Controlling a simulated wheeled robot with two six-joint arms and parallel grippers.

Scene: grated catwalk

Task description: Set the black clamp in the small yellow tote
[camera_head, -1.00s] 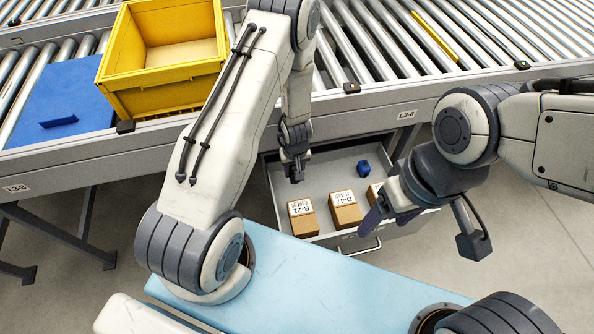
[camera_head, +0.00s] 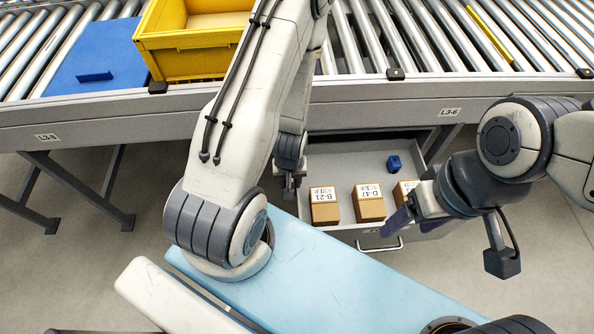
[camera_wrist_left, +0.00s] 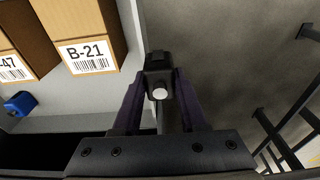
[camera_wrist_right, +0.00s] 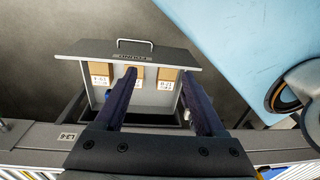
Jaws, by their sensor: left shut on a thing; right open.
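A dark object, which I take for the black clamp (camera_wrist_left: 158,63), sits between the fingertips of my left gripper (camera_wrist_left: 160,82) in the left wrist view; a round pale end faces the camera. In the head view this gripper (camera_head: 290,185) hangs at the left side of the open drawer, and the clamp is hard to make out there. The yellow tote (camera_head: 190,66) stands on the roller conveyor, upper left, partly hidden by my left arm. Its visible inside looks empty. My right gripper (camera_head: 400,220) is open and empty at the drawer's front right; it also shows in the right wrist view (camera_wrist_right: 160,78).
The drawer (camera_head: 340,160) holds cardboard boxes (camera_head: 369,207) and a small blue object (camera_head: 394,164). A blue mat (camera_head: 98,62) with a blue piece (camera_head: 95,76) lies left of the tote. The conveyor's front rail (camera_head: 100,112) runs between drawer and tote. A yellow strip (camera_head: 489,34) lies among the rollers.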

